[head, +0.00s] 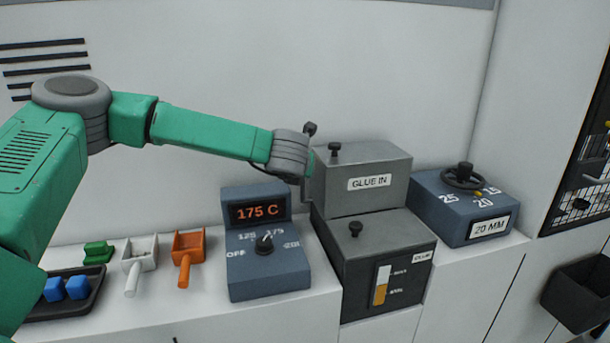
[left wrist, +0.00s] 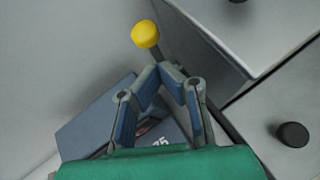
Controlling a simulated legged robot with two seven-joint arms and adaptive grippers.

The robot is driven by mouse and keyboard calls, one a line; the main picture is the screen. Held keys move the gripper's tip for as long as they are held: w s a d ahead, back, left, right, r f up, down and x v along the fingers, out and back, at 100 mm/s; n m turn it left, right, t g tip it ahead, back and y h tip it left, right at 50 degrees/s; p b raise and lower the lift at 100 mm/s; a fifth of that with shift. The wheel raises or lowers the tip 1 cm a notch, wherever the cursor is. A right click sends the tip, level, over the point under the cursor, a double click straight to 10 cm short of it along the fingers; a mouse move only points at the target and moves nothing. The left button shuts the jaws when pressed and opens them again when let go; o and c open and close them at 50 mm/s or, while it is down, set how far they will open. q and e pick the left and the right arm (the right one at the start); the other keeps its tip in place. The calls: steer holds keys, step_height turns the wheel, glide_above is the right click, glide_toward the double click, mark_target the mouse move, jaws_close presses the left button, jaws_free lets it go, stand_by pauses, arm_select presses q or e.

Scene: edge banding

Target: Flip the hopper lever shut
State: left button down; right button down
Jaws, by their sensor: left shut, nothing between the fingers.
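The hopper (head: 380,178) is a grey box labelled GLUE IN, standing on a dark grey unit (head: 370,260). A lever with a yellow ball knob (left wrist: 146,35) on a dark rod shows beside a grey box wall in the left wrist view. The knob is just beyond my left gripper (left wrist: 158,68), whose fingertips are together and empty. I cannot tell whether the fingertips touch the rod. In the head view my left gripper (head: 308,188) points down beside the hopper's left side, mostly hidden by my wrist. The yellow knob is not visible there. My right gripper is not in view.
A blue temperature box (head: 265,270) reading 175 C stands left of the hopper. A blue 20 MM box (head: 468,225) with a handwheel stands right. White (head: 140,262) and orange (head: 188,252) scoops and a dark tray (head: 90,300) with blue blocks lie at left.

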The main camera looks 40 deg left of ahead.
arm_select(q)
steer(key=w+a, duration=0.1)
steer(key=w+a+r, duration=0.1)
steer(key=shift+w+a+r, duration=0.15)
steer(key=shift+a, duration=0.15)
stand_by(0.5)
